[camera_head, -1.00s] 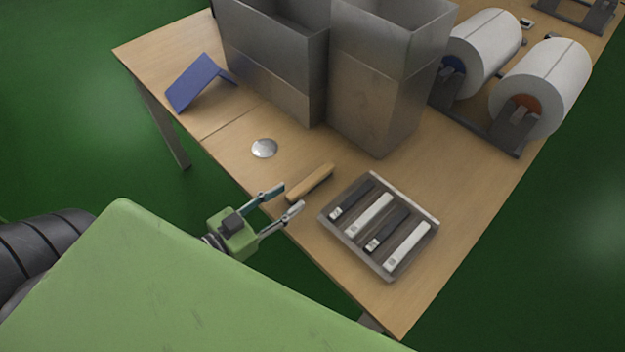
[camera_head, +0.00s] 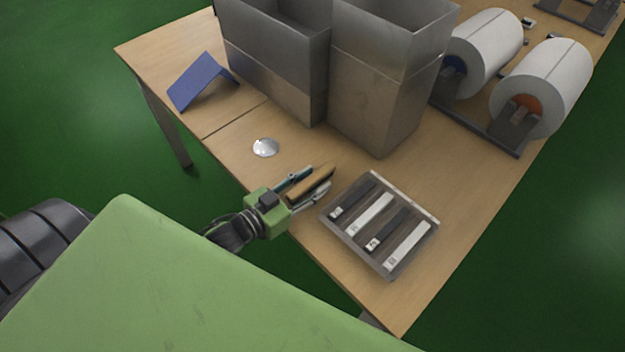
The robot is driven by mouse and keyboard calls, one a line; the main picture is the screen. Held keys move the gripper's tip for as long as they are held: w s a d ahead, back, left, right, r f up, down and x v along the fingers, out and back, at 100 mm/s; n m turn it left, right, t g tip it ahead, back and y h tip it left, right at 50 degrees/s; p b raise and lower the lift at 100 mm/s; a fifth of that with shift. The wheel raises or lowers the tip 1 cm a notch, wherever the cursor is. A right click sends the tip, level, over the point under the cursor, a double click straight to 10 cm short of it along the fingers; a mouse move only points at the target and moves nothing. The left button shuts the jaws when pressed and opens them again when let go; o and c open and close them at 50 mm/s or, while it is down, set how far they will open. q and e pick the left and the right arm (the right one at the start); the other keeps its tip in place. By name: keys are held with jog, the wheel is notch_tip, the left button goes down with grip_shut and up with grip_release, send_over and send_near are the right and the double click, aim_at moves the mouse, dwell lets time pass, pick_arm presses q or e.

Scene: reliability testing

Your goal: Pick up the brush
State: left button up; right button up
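A tan wooden piece, which looks like the brush (camera_head: 312,185), is at the table's front edge, between the round silver disc and the grey tray. My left gripper (camera_head: 318,178) reaches over the edge with one finger along each side of it. The fingers lie close to the piece, but I cannot tell whether they press on it or whether it is off the table. Its lower side is partly hidden by the near finger. My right gripper is not in view.
A grey tray (camera_head: 328,216) with several dark and white bars stands just right of the gripper. The silver disc (camera_head: 265,147) lies behind it. Tall metal bins (camera_head: 375,110) block the back. A blue angled plate (camera_head: 203,82) stands left; white rolls (camera_head: 543,85) stand right.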

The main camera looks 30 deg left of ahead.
aim_at(311, 179)
pick_arm(q)
grip_shut()
jog(key=shift+r, duration=0.15)
jog(key=shift+r, duration=0.3)
notch_tip(311, 179, up, 2)
jog(key=shift+r, duration=0.1)
jog(key=s+a+r+p, duration=0.1)
jog(key=s+a+r, duration=0.7)
jog(key=a+r, duration=0.3)
jog(key=d+r+m+h, duration=0.1)
jog(key=d+r, duration=0.2)
jog(key=d, duration=0.4)
jog(key=w+d+r+m+g+h, duration=0.1)
jog(key=d+r, duration=0.3)
jog(key=d, duration=0.3)
jog(key=shift+d+r+h, duration=0.15)
jog(key=shift+d+h, duration=0.15)
